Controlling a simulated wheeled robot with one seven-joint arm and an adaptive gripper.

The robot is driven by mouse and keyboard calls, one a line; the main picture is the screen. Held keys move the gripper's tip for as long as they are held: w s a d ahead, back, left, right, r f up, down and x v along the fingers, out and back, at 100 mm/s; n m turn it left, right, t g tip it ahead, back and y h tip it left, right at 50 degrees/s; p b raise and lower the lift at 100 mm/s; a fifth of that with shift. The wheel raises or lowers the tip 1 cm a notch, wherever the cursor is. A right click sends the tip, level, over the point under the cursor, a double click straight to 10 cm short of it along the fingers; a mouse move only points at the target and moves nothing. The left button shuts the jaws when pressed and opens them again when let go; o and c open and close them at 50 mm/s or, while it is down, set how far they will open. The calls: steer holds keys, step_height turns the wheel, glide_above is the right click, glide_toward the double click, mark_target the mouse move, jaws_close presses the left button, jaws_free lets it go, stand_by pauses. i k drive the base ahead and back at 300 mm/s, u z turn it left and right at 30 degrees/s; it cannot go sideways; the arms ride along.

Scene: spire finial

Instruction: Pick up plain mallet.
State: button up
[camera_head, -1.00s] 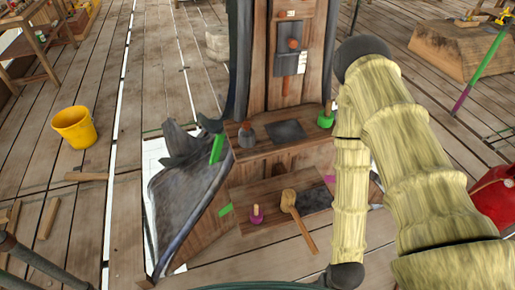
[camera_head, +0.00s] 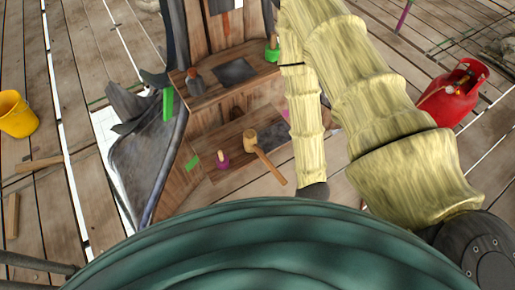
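A plain wooden mallet (camera_head: 264,155) with a pale head and light handle lies on the lower wooden step (camera_head: 205,192) of the spire piece. Its head points up and left, and its handle slants down to the right past the step's front edge. A small purple-based tool (camera_head: 222,160) stands just left of it. My yellow-sleeved arm comes in from the right and passes close to the right of the mallet. My gripper cannot be made out; only a dark rounded end of an arm link shows near the handle's end.
A green-marked tool (camera_head: 272,48) and a dark tool (camera_head: 195,82) stand on the upper step. Loose wood pieces (camera_head: 38,164) lie on the plank floor at left.

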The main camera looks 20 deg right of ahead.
mark_target(249, 135)
steer(key=u, duration=0.05)
steer(key=k, duration=0.5)
steer(key=u, duration=0.7)
steer(key=i, duration=0.75)
steer(key=z, duration=0.9)
